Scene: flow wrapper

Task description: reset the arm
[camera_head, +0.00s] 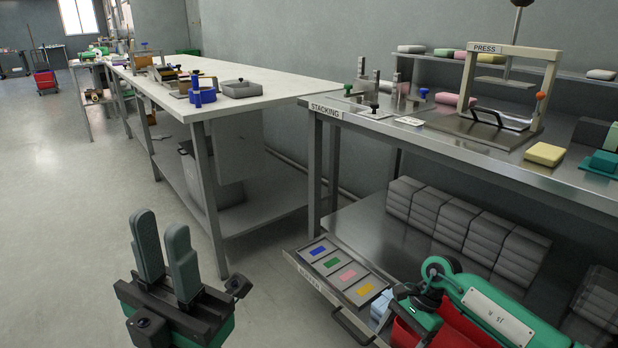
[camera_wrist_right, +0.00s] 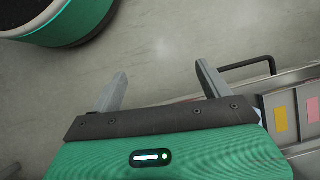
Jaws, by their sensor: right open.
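My left gripper (camera_head: 161,226) is in the lower left of the head view, with its two grey fingers pointing up. The fingers stand apart with nothing between them, over bare floor. My right arm (camera_head: 480,300) shows at the lower right of the head view, in front of the stacking bench. Its gripper is not clear there. In the right wrist view my right gripper (camera_wrist_right: 160,69) is open and empty above the grey floor. An open drawer (camera_wrist_right: 297,128) with coloured cards lies just right of it.
The stacking bench (camera_head: 480,158) carries a press (camera_head: 500,90) and several coloured blocks. Its open drawer (camera_head: 302,262) sticks out beside my right arm. Grey stacks (camera_head: 465,225) fill its lower shelf. A white-topped table (camera_head: 235,98) stands farther back. The floor at left is clear.

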